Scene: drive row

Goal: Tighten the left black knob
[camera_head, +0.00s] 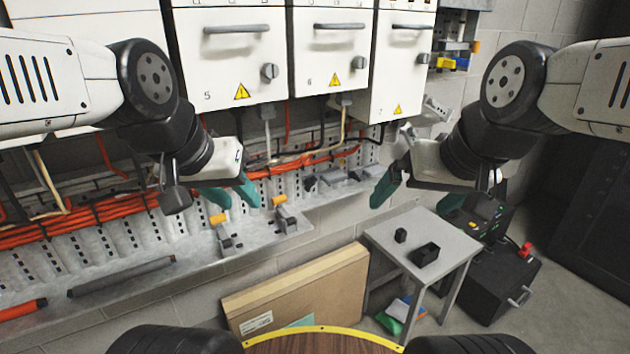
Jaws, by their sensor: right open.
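Two small dark knob-like parts sit on the grey ledge under the drive cabinets in the head view, a left one (310,183) and a right one (355,175). They are too small to tell how tight they are. My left gripper (232,195) has teal fingertips with a gap between them and nothing seen in it. It is left of the left dark part and apart from it, above the ledge. My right gripper (418,194) is open and empty, right of both dark parts, with its teal fingers wide apart.
Drive cabinets (238,60) with handles and grey knobs (270,71) hang above orange cables (90,218). Brackets with orange tops (279,200) stand on the ledge. A small grey table (455,240), a cardboard box (300,290) and a black case (490,285) are below.

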